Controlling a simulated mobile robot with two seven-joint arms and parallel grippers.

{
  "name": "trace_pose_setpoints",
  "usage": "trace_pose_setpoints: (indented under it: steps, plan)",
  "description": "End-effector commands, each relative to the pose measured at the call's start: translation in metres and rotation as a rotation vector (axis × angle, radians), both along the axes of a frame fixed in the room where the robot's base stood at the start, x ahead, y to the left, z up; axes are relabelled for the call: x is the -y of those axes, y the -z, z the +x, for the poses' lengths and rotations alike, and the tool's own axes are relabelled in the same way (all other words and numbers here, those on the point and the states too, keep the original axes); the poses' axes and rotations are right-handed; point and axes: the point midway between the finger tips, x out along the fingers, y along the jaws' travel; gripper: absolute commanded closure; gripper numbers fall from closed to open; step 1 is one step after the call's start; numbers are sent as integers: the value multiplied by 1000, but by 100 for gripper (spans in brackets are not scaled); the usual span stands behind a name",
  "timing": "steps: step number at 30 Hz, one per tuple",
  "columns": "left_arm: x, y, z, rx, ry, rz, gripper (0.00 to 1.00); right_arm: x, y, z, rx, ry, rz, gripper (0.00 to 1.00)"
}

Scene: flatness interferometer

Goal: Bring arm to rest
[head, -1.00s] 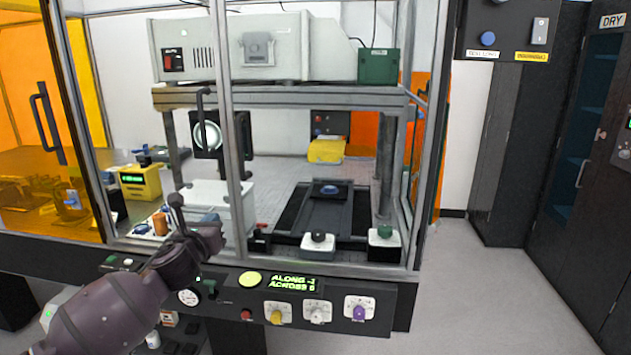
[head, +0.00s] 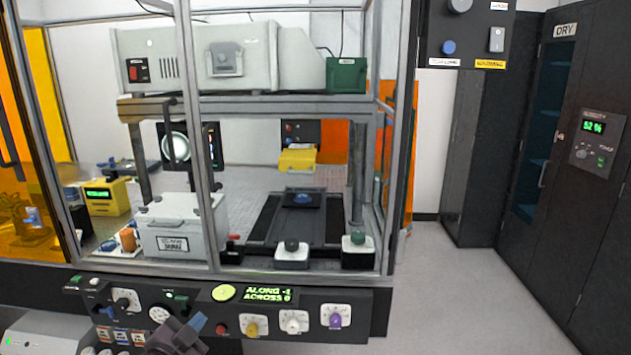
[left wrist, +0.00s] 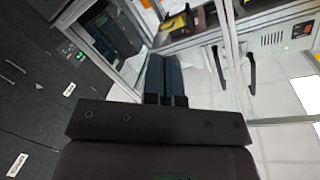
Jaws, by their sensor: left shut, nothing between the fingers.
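My left gripper (head: 196,324) is low in the head view, in front of the lower left part of the control panel (head: 365,308). In the left wrist view its two dark fingers (left wrist: 165,78) lie together, shut with nothing between them. It seems apart from the panel, though the exact gap is hard to judge. Most of my left arm is out of the head view. My right gripper shows in neither view.
The panel carries a yellow knob (head: 254,326), a white knob (head: 294,322), a purple knob (head: 336,316) and a green display (head: 268,294). Above it is the framed glass enclosure (head: 385,140). A dark dry cabinet (head: 590,190) stands right. The floor (head: 450,290) between is clear.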

Motion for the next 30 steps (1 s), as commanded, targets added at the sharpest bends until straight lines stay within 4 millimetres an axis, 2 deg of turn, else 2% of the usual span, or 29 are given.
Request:
trace_pose_setpoints:
  steps: [1,6,12,18,21,24,30]
  plan:
    - [-1,20,-18,-46,-22,-95,100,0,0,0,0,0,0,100]
    - [-10,72,-74,-167,-109,-331,100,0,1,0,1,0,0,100]
    - [-22,129,-147,-291,-232,-462,100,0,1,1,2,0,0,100]
    - [-33,178,-218,-409,-352,-516,100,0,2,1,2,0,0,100]
    - [-35,193,-243,-451,-386,-527,100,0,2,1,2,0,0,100]
    - [-36,201,-258,-476,-403,-527,100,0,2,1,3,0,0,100]
    - [-37,204,-264,-487,-408,-525,100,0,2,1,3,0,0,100]
